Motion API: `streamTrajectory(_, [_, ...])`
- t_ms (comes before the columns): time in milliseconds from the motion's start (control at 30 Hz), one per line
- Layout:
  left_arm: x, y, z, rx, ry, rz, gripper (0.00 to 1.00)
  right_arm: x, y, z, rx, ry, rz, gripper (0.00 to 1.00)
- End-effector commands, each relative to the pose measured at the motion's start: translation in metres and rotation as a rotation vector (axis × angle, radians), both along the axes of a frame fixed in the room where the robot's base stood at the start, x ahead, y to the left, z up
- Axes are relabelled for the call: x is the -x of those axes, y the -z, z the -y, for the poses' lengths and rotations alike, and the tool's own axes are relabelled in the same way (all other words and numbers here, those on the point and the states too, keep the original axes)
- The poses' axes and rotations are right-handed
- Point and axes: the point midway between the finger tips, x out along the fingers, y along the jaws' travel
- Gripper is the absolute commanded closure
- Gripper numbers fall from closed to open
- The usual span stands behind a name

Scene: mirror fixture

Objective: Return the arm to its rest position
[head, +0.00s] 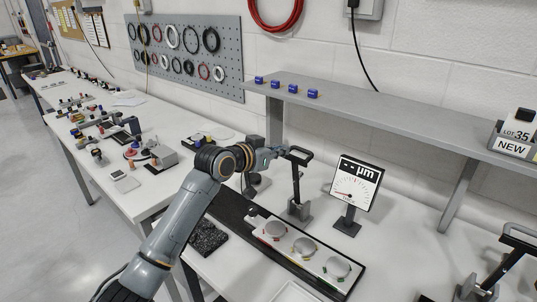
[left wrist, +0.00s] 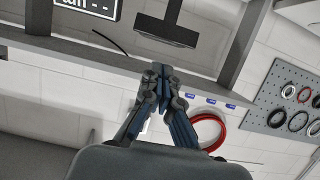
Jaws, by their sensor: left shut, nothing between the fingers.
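My left arm reaches in from the lower left in the head view. Its gripper (head: 280,150) is near the black-topped stand (head: 297,186) behind the tray of round parts. In the left wrist view the fingers of the gripper (left wrist: 161,72) are closed together with nothing between them. The stand's black top bar (left wrist: 166,32) shows beyond the fingertips there. I cannot tell the exact gap between them. My right gripper is not in view.
A dial display reading µm (head: 357,183) stands right of the stand. A dark tray (head: 347,287) holds three round parts in front. A grey shelf (head: 400,112) with several blue blocks runs behind. A similar black-handled fixture (head: 512,248) stands at the lower right.

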Motion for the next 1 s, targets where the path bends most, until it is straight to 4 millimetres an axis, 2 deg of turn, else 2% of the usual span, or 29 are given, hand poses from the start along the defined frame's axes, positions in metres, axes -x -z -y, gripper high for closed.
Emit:
streamTrajectory(100, [0.014,-0.006,-0.013,0.0,-0.002,0.004,1.0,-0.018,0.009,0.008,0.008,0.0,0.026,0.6])
streamTrajectory(167, [0.02,-0.01,-0.017,0.0,-0.003,0.004,1.0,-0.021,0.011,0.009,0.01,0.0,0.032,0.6])
streamTrajectory(367, [0.033,-0.016,-0.025,0.0,-0.002,-0.003,1.0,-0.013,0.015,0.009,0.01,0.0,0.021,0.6])
streamTrajectory(467, [0.042,0.001,-0.027,-0.01,-0.006,-0.028,1.0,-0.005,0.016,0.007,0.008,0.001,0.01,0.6])
streamTrajectory(567, [0.063,0.043,-0.031,-0.031,-0.018,-0.087,1.0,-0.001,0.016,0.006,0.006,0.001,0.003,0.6])
streamTrajectory(667, [0.097,0.098,-0.039,-0.064,-0.044,-0.172,1.0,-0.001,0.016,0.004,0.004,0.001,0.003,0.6])
streamTrajectory(800, [0.157,0.169,-0.058,-0.12,-0.1,-0.3,1.0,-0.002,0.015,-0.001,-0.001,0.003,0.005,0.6])
streamTrajectory(867, [0.185,0.196,-0.068,-0.144,-0.127,-0.358,1.0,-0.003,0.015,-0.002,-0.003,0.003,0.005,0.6])
streamTrajectory(1000, [0.257,0.249,-0.096,-0.206,-0.205,-0.497,1.0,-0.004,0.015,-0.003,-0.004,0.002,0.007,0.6])
